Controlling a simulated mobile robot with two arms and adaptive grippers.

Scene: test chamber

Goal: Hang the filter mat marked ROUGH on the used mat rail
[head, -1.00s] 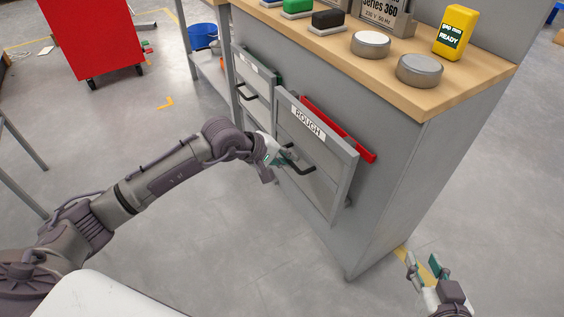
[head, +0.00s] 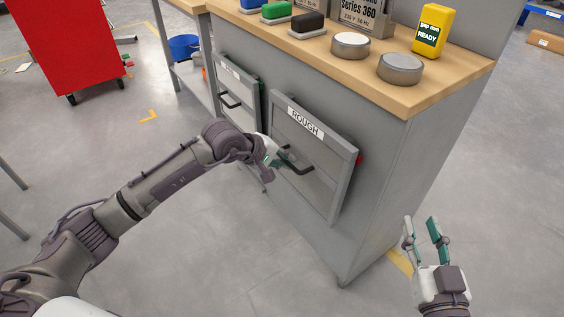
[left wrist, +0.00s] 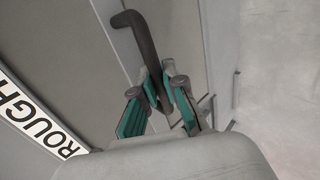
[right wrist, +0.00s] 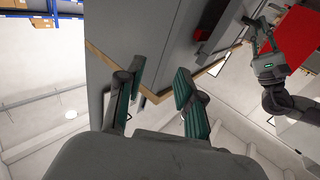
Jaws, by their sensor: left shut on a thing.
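The filter mat marked ROUGH is a grey framed panel (head: 330,178) with a white label and a black handle, at the front of the cabinet. My left gripper (head: 281,157) is shut on its handle; the left wrist view shows the fingers on the black bar (left wrist: 150,62). The mat is close to the cabinet front, slightly tilted. The red rail (head: 360,160) is almost wholly hidden behind it, so I cannot tell whether the mat rests on it. Part of the rail shows in the right wrist view (right wrist: 203,33). My right gripper (head: 420,232) is open and empty, right of the cabinet.
A second grey framed panel (head: 238,100) with a handle hangs to the left. The wooden worktop (head: 440,82) above holds grey discs, a yellow device (head: 433,28) and coloured blocks. A red cart (head: 75,45) stands at the back left. The floor in front is clear.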

